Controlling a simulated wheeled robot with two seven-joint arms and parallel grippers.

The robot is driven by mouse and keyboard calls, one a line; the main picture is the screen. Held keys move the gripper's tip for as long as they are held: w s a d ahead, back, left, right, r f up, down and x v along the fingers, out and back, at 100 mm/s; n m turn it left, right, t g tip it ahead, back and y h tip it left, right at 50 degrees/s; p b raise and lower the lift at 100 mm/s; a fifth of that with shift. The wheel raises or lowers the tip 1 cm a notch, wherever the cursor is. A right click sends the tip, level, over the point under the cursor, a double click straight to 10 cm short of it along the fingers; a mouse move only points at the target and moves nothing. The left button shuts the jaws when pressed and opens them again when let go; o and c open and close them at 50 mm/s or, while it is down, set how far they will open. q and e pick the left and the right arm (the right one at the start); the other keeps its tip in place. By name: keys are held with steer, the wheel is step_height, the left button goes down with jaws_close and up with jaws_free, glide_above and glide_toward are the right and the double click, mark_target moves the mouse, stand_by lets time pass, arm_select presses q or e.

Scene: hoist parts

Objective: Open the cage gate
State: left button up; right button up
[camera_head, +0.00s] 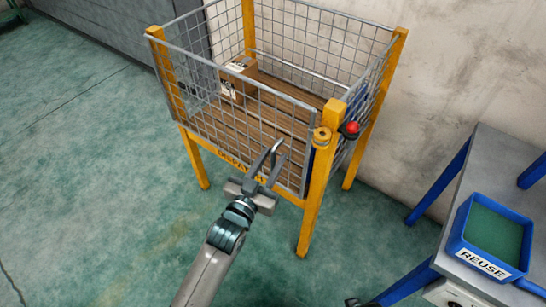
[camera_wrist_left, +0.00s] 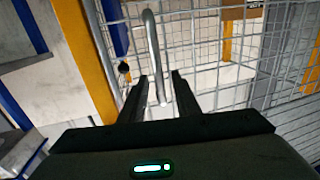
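The cage gate (camera_head: 228,112) is the grey-framed mesh panel on the front of the yellow-posted cage, and it looks shut against the front right post (camera_head: 322,165). A grey bent bar handle (camera_head: 277,148) stands on the gate near that post. My left gripper (camera_head: 268,165) is at the handle. In the left wrist view the handle (camera_wrist_left: 152,45) runs down between the two dark fingers of the left gripper (camera_wrist_left: 159,92), with gaps on both sides, so the fingers are open. The gate mesh (camera_wrist_left: 200,55) lies behind. My right gripper does not show.
A cardboard box (camera_head: 238,80) stands inside the cage. A table (camera_head: 463,222) with a blue REUSE bin (camera_head: 490,238) is at right. The green floor in front is clear.

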arm_select(q)
steer(key=shift+w+d, duration=0.15)
steer(key=shift+w, duration=0.15)
jaws_close()
steer(key=shift+s, duration=0.1)
